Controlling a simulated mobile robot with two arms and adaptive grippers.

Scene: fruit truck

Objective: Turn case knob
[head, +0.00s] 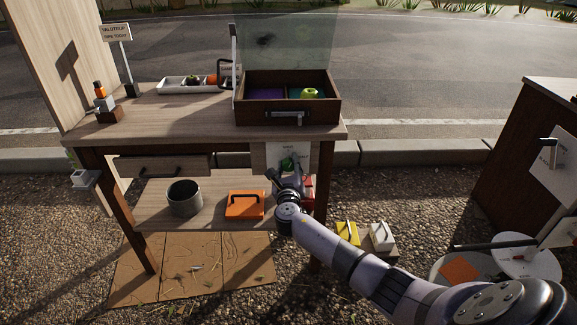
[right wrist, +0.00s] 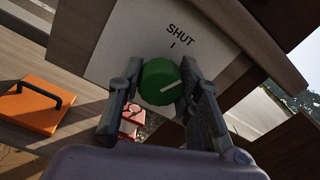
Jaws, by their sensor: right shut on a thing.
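The green knob (right wrist: 160,84) sits on a white plate (right wrist: 122,50) with a black SHUT label and tick above it. The knob's white pointer line lies off the tick, toward the right in the right wrist view. The knob (head: 288,163) also shows below the case in the head view. My right gripper (right wrist: 159,72) has one finger on each side of the knob and is shut on it. The case (head: 255,113) is a dark wooden box on the table, with a clear pane (head: 286,42) raised behind it. My left gripper is out of view.
A grey pot (head: 184,200) and an orange handled block (head: 244,206) stand on the lower shelf, left of my right arm. Yellow (head: 347,232) and white (head: 382,238) blocks lie on the ground at right. A dark cabinet (head: 520,150) stands at the far right.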

